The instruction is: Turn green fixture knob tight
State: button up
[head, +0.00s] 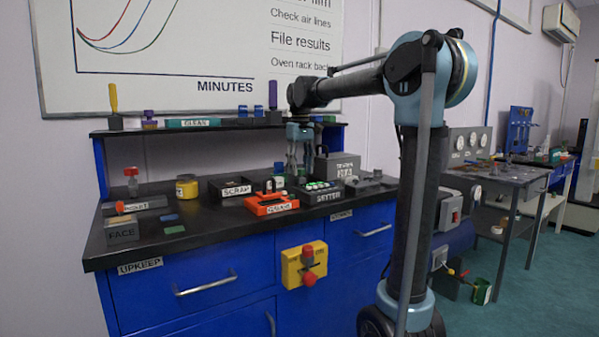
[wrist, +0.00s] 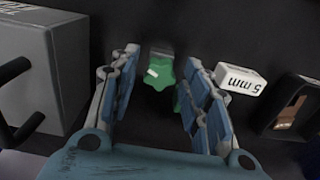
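The green knob (wrist: 158,72) shows in the wrist view as a lobed green piece with a pale mark on top. It lies between the fingertips of my gripper (wrist: 163,62), with dark space visible on both sides of it. The fingers are spread and I see no grip on the knob. A second green part (wrist: 181,97) is partly hidden behind the right finger. In the head view my gripper (head: 299,168) points down over the rear of the bench. The knob cannot be told clearly there.
A grey box (wrist: 35,60) with a black handle stands left in the wrist view. A white block marked 5 mm (wrist: 240,79) and a dark open holder (wrist: 293,106) lie right. In the head view, the SETTER box (head: 322,196) and orange tray (head: 271,205) stand in front; a shelf (head: 215,125) is behind.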

jog(key=c, duration=0.7)
jog(key=shift+m, duration=2.3)
jog(key=shift+c, duration=0.2)
jog(key=m, duration=0.4)
jog(key=shift+m, duration=0.3)
jog(key=shift+m, duration=2.3)
